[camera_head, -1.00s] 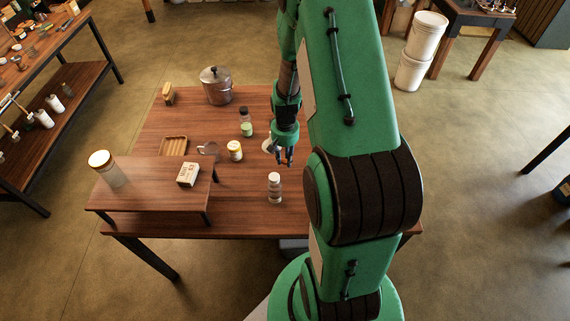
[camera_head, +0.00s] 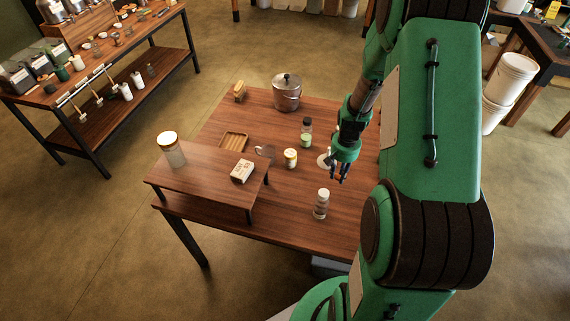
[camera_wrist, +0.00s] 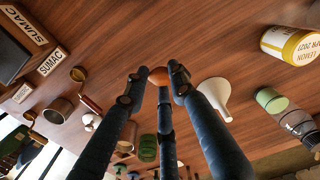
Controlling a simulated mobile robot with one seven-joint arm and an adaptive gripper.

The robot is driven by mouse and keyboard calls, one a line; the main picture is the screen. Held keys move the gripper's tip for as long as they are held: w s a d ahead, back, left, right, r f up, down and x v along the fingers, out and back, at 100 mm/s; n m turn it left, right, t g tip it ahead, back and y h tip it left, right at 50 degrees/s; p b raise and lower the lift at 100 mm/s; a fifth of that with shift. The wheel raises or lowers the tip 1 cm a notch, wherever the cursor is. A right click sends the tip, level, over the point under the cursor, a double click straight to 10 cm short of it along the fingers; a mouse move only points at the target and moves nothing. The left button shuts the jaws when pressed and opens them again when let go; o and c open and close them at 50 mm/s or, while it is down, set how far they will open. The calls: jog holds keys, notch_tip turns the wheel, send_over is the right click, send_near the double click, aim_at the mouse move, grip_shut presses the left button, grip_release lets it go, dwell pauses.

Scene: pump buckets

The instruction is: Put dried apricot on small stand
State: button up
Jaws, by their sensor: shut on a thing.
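My gripper (camera_head: 339,178) is above the right part of the wooden table, and also shows in the wrist view (camera_wrist: 160,80). Its fingers are closed in on a small round orange-brown piece (camera_wrist: 158,76), which looks like the dried apricot, at the fingertips. The piece is too small to make out in the head view. A low wooden stand (camera_head: 203,185) with dark legs is on the table's left front part, apart from and left of my gripper.
A clear bottle (camera_head: 321,204) stands front-left of my gripper. A white funnel (camera_wrist: 214,95), a yellow-labelled jar (camera_head: 290,158) and a green-filled bottle (camera_head: 306,133) are nearby. A wooden tray (camera_head: 234,141) and a metal pot (camera_head: 287,92) are farther back. The stand's front-middle surface is clear.

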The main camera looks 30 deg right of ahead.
jog(key=shift+w+a+r, duration=0.1)
jog(key=shift+w+a, duration=0.2)
jog(key=shift+a, duration=0.15)
jog(key=w+a+r+p, duration=0.1)
jog(key=a+r, duration=0.2)
jog(key=a, duration=1)
jog(key=w+a+r+n+p, duration=0.1)
jog(key=w+a+r, duration=0.1)
jog(key=a, duration=1.1)
jog(key=w+a+r+n+p, duration=0.1)
jog(key=a+r, duration=0.4)
jog(key=a, duration=0.8)
jog(key=shift+w+a+p, duration=0.1)
jog(key=shift+w+p, duration=0.25)
jog(key=shift+p, duration=0.1)
jog(key=w, duration=0.5)
jog(key=w+a+f, duration=0.1)
jog(key=w, duration=0.4)
jog(key=w+a, duration=0.1)
jog(key=w, duration=0.5)
jog(key=shift+a+f, duration=0.15)
jog(key=shift+f, duration=0.1)
